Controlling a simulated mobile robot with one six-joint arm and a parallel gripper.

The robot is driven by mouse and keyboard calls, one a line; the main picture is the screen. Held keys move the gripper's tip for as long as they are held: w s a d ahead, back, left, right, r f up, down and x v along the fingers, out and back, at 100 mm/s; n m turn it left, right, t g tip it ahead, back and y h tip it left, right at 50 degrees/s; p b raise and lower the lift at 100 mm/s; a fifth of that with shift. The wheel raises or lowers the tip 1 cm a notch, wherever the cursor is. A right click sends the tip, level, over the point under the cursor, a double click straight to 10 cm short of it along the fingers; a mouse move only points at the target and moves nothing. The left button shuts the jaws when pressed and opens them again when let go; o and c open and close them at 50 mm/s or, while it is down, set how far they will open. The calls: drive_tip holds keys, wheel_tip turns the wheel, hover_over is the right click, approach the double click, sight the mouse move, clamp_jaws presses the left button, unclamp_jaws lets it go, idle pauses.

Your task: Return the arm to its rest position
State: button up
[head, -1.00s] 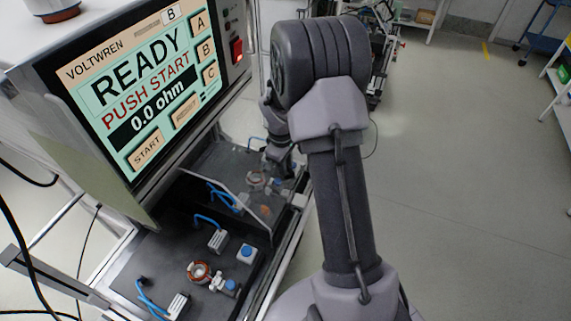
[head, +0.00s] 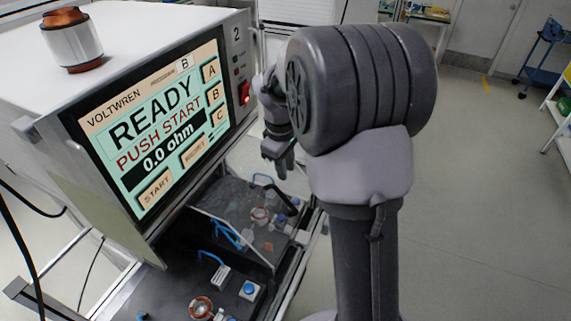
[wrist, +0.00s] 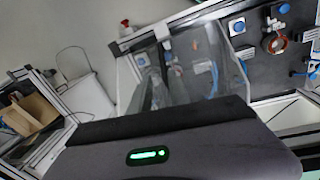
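My arm rises in the right half of the head view, its large dark joint in front and its lower part running down to the bottom edge. My gripper (head: 277,165) hangs beyond that joint, pointing down, to the right of the tester's screen and above the black fixture bench. It is small and partly hidden by my arm, and I see nothing held in it. The wrist view shows my dark wrist housing with a green light across the bottom. The gap between the fingertips is not clear in either view.
The Voltwren tester (head: 160,125) shows READY, PUSH START, 0.0 ohm. A copper-and-steel stator (head: 72,40) stands on top. A clear panel (head: 230,238) splits the bench (wrist: 262,70); a copper-coloured ring (head: 201,307) lies on the near side. Floor at right is open.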

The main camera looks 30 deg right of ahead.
idle(0.4)
drive_tip(key=s+a+f+m+t+y+b, duration=0.1)
drive_tip(key=s+a+f+m+b, duration=0.3)
drive_tip(key=s+a+b, duration=0.5)
drive_tip(key=s+a+f+m+t+y+b, duration=0.2)
drive_tip(key=s+a+f+m+t+b, duration=0.2)
drive_tip(key=s+a+b, duration=0.5)
drive_tip(key=s+f+m+b, duration=0.1)
drive_tip(key=s+m+b, duration=0.1)
drive_tip(key=s+b, duration=0.1)
drive_tip(key=shift+s+a+f, duration=0.2)
drive_tip(key=shift+s+a, duration=0.2)
drive_tip(key=shift+s, duration=0.35)
